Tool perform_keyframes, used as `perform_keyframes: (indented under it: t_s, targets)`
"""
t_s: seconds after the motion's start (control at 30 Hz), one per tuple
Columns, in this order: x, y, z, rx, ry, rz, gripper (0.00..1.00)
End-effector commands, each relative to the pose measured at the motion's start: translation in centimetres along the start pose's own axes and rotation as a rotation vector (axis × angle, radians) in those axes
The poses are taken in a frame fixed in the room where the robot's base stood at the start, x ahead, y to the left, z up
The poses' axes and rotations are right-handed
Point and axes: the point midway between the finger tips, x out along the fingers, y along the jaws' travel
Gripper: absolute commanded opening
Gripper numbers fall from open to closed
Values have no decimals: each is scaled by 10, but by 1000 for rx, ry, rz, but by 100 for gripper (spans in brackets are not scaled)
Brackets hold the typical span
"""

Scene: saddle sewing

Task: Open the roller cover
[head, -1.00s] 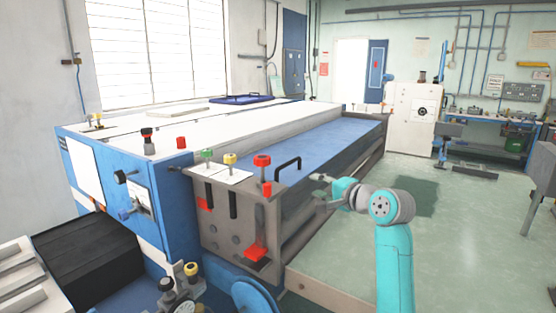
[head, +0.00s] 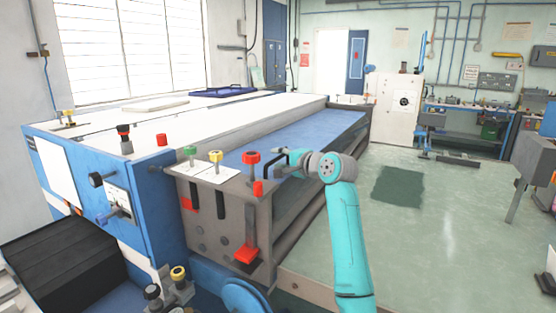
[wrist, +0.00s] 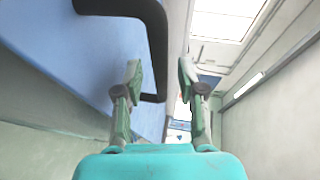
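The roller cover (head: 318,134) is a long blue panel along the right side of the machine, lying closed. Its black handle stands at the near end and is partly covered by my gripper in the head view. In the wrist view the handle (wrist: 157,40) is a thick black bent bar rising from the blue cover (wrist: 60,62). My gripper (head: 278,151) is at the handle. In the wrist view its two fingers (wrist: 159,72) are open, with part of the handle showing between them. I cannot tell whether either finger touches it.
The machine's near end panel carries a red knob (head: 251,158), a yellow knob (head: 215,156), a green knob (head: 190,152) and a red pedal-like lever (head: 246,254) close to my arm. A white cabinet (head: 393,108) stands behind.

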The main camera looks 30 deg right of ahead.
Motion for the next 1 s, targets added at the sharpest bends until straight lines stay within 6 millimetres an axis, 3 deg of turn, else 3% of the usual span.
perform_keyframes:
  t_s: [0.43,0.6,1.0]
  targets:
    - [11,0,0,0,1,0,39]
    - [11,0,0,0,1,0,0]
    - [11,-3,0,-4,0,8,0]
